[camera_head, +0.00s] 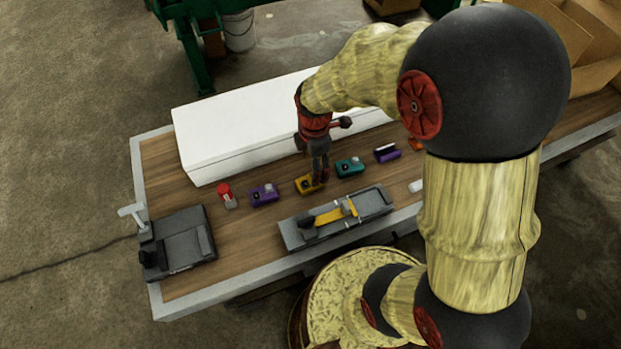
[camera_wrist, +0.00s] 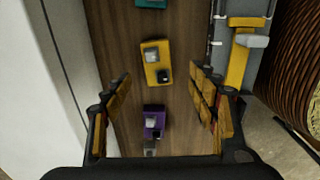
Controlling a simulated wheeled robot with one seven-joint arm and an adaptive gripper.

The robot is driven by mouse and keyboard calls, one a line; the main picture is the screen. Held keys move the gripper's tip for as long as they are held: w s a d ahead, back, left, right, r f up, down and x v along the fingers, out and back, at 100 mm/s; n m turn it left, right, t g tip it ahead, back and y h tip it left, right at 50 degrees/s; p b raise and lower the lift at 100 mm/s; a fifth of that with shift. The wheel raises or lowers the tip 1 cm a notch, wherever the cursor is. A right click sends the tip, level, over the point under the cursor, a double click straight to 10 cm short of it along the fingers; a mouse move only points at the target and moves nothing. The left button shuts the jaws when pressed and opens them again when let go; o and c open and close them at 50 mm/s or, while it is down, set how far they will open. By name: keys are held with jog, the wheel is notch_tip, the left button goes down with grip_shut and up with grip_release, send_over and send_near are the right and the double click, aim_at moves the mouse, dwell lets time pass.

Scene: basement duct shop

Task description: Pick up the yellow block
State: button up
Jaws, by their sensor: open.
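The yellow block (camera_head: 304,184) lies on the wooden bench top, between a purple block (camera_head: 264,195) and a teal block (camera_head: 349,167). It has a grey piece and a dark piece on its top. My gripper (camera_head: 320,180) is above it in the head view and partly covers its right side. In the wrist view the yellow block (camera_wrist: 157,62) lies ahead of my open fingers (camera_wrist: 160,92), a little beyond their tips. Nothing is between the fingers at the block's height, and they do not appear to touch it.
A long white box (camera_head: 235,138) stands behind the row of blocks. A grey fixture with a yellow bar (camera_head: 298,230) lies in front. A dark grey device (camera_head: 180,242) is at the left end. A red-topped piece (camera_head: 226,194) and another purple block (camera_head: 388,154) are in the row.

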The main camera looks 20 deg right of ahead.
aim_at(310, 181)
notch_tip(310, 181, down, 4)
jog(key=shift+w+a+r+n+b, duration=0.15)
jog(key=shift+n+b, duration=0.2)
jog(key=shift+n, duration=0.25)
jog(key=shift+w+a+f+b, duration=0.1)
jog(key=shift+f+b, duration=0.4)
jog(key=shift+f, duration=0.85)
jog(key=shift+w+a+f+b, duration=0.1)
jog(key=shift+f+b, duration=0.35)
jog(key=shift+f, duration=0.9)
jog(key=shift+c, duration=0.8)
grip_shut()
